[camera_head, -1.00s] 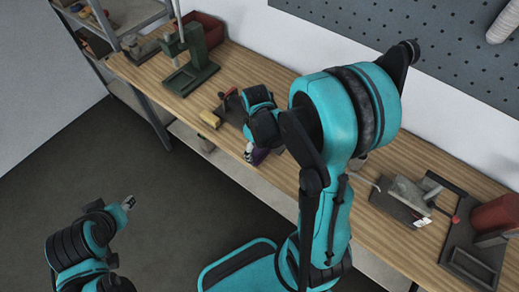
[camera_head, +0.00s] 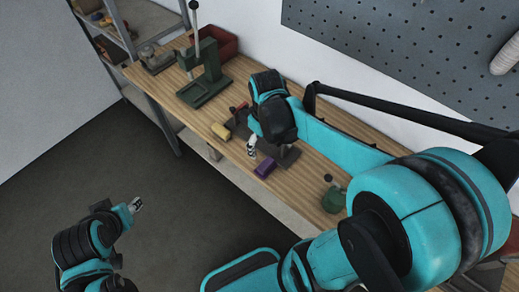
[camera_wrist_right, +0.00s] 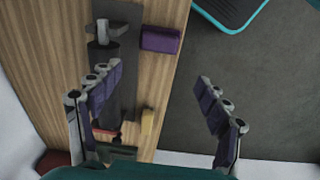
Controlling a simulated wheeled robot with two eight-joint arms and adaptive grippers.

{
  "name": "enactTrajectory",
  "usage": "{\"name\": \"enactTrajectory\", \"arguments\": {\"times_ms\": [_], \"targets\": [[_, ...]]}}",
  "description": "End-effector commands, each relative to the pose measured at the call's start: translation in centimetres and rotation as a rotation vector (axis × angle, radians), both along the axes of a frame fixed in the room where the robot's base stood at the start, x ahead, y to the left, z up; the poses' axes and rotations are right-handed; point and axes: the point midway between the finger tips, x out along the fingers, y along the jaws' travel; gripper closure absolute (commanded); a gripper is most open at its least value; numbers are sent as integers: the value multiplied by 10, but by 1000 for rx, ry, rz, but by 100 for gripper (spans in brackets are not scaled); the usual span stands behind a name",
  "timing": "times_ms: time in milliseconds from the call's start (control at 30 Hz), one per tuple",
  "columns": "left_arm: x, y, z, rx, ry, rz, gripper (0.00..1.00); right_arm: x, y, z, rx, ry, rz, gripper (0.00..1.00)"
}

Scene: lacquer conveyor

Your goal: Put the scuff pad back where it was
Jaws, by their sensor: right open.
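A purple block (camera_head: 265,168), which looks like the scuff pad, lies on the wooden bench near its front edge. In the right wrist view the purple block (camera_wrist_right: 160,39) lies beside a dark plate (camera_wrist_right: 124,55), ahead of the fingertips and between their lines. My right gripper (camera_head: 251,147) points down beside the block in the head view. Its fingers (camera_wrist_right: 157,78) are spread and hold nothing. A yellow block (camera_head: 221,131) lies farther left along the bench's front edge. My left gripper (camera_head: 135,205) is away from the bench over the floor, its jaw gap too small to judge.
A green lever press (camera_head: 207,75) and a red bin (camera_head: 217,42) stand at the bench's far left end. A green round item (camera_head: 333,198) stands to the right of the block. Shelves (camera_head: 105,28) are at the left. My right arm hides much of the bench's right side.

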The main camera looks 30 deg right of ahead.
Motion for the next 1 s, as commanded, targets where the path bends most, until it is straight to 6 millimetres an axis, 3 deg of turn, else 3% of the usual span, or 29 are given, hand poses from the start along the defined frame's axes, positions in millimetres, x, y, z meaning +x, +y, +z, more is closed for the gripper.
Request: {"name": "enactTrajectory", "arguments": {"times_ms": [200, 400, 867, 1000], "targets": [[0, 0, 0, 0, 0, 0, 60, -26, 30, 33, 20, -264, -141, 23], [0, 0, 0, 0, 0, 0, 60, -43, 49, 48, 87, -470, -255, 23], [0, 0, 0, 0, 0, 0, 60, -49, 58, 54, 137, -567, -312, 23], [0, 0, -7, 0, 0, 0, 60, -49, 58, 47, 136, -567, -311, 23]]}}
